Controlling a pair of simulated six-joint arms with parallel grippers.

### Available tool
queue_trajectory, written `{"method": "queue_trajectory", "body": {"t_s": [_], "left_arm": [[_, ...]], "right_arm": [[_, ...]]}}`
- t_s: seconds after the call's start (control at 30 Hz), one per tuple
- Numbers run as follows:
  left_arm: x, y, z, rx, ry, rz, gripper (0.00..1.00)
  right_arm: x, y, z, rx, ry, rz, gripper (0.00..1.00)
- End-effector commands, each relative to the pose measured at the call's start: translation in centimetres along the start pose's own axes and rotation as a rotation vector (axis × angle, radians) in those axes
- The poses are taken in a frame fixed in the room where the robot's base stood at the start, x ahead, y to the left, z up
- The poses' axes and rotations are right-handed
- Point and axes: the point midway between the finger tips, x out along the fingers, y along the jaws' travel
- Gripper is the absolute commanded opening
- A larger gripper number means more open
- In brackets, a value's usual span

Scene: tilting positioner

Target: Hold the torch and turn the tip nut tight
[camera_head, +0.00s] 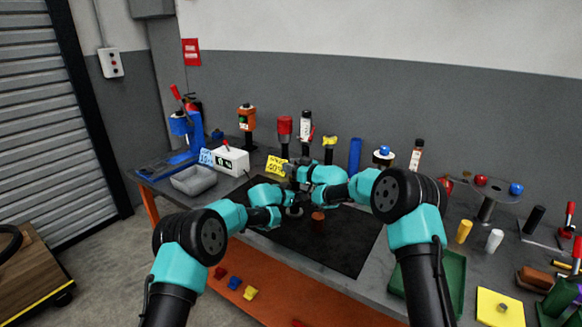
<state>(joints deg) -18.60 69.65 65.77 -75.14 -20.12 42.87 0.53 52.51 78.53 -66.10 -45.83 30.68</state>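My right arm reaches in from the right over the black mat (325,250). Its dark gripper (291,173) points left near the yellow tag, and I cannot tell whether its fingers are open or shut. My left arm reaches in from the left. Its gripper (294,211) is low over the mat, below the right one, and small and dark, so its fingers cannot be made out. I cannot pick out the torch or its tip nut for certain; the grippers and arm links may hide them. A small brown cylinder (318,221) stands on the mat just right of the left gripper.
A grey tray (193,181), a white box (231,161) and a blue press (190,130) stand at the left. Several upright tools line the back. A green tray (452,285), a yellow plate (499,308) and small parts crowd the right. The mat's front is clear.

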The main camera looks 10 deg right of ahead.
Motion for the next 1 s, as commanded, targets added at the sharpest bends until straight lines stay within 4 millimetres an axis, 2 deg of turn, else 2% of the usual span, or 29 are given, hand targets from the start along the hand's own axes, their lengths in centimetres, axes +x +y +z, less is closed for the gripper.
{"method": "queue_trajectory", "body": {"t_s": [0.03, 0.23, 0.47, 0.63, 0.77, 1.0], "left_arm": [[0.0, 0.1, 0.0, 0.000, 0.000, 0.001, 0.04], [0.0, 0.0, 0.0, -0.001, 0.000, 0.001, 0.04], [0.0, 0.0, 0.0, -0.001, 0.000, 0.001, 0.04], [0.0, 0.0, 0.0, -0.001, 0.000, 0.001, 0.04], [0.0, 0.0, 0.0, -0.001, 0.000, 0.001, 0.04], [0.0, 0.0, 0.0, -0.001, 0.000, 0.001, 0.04]], "right_arm": [[0.0, 0.0, 0.0, 0.000, 0.000, 0.000, 0.42], [0.0, 0.0, 0.0, 0.000, 0.000, -0.001, 0.60], [0.0, 0.0, 0.0, 0.000, 0.000, -0.001, 0.60], [-0.8, 0.1, 0.0, 0.000, 0.000, 0.000, 0.60], [-2.2, 0.1, -0.1, 0.001, 0.000, 0.000, 0.60], [-6.6, 0.1, 0.0, 0.001, -0.001, 0.002, 0.60]]}}
